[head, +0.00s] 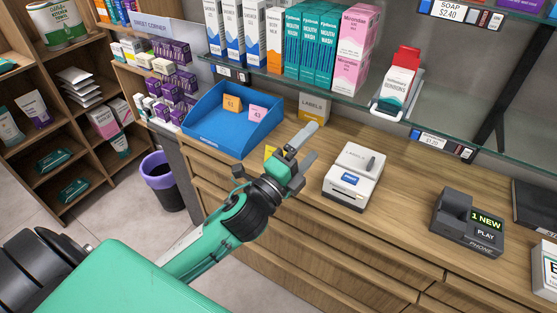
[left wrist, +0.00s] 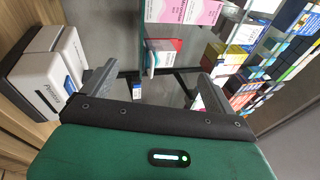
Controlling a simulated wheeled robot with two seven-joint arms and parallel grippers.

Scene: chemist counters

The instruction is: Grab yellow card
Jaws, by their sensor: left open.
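A small yellow card (head: 270,152) shows on the wooden counter, just in front of the blue tray. My left gripper and wrist partly cover it, so only a piece is seen. My left gripper (head: 288,158) is open and empty above the counter, close to the card on its right side. In the left wrist view the two fingers (left wrist: 157,78) are wide apart with nothing between them, and I cannot make out the yellow card there. My right gripper is in neither view.
The blue tray (head: 204,137) holds an orange card (head: 232,103) and a pink card (head: 258,114). A white label printer (head: 348,188) and a phone terminal (head: 466,230) stand to the right. A glass shelf (head: 330,85) with boxes hangs above the counter. A labels box (head: 314,110) stands behind.

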